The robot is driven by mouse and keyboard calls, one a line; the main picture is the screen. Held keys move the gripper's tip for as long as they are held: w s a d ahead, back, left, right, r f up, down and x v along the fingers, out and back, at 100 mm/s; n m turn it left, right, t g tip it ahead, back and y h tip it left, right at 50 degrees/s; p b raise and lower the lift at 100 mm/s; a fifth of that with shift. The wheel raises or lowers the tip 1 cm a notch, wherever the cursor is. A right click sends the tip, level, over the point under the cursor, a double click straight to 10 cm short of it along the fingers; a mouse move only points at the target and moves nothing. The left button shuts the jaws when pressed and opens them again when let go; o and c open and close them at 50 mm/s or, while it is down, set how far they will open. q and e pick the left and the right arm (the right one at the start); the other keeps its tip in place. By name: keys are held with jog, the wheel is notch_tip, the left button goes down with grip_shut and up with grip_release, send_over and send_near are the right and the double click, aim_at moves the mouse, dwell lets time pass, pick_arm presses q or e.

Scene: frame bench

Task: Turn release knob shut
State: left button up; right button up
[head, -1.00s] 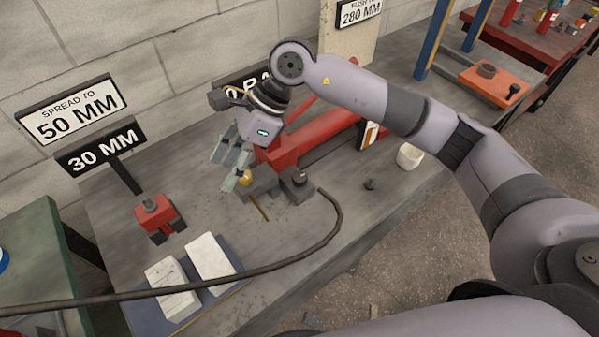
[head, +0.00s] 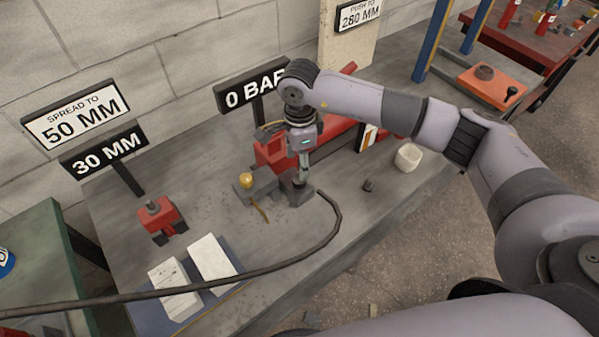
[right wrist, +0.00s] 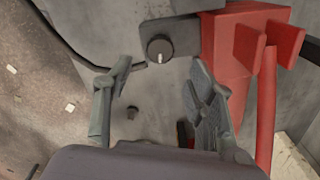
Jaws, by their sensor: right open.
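The dark round release knob (right wrist: 160,48) with a pale mark sits on a grey block (right wrist: 182,36) at the end of the red pump (right wrist: 235,45). In the head view the red pump (head: 272,152) lies on the bench, and my gripper hides most of the knob. My right gripper (head: 301,180) points down over the block. In the right wrist view its two fingers (right wrist: 161,70) are apart with nothing between them, and the knob shows just beyond the tips. I cannot tell whether they touch it. My left gripper is not in view.
A yellow-topped fitting (head: 246,179) stands left of the block. A black hose (head: 335,222) curves from the block across the bench. A white cup (head: 408,156) and a small dark piece (head: 368,185) lie to the right. A "0 BAR" sign (head: 250,92) stands behind.

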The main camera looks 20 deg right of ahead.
aim_at(299, 183)
notch_tip(299, 183, down, 7)
jog(key=shift+r+p, duration=0.2)
jog(key=shift+p, duration=0.15)
jog(key=c, duration=1.1)
jog(key=shift+c, duration=0.2)
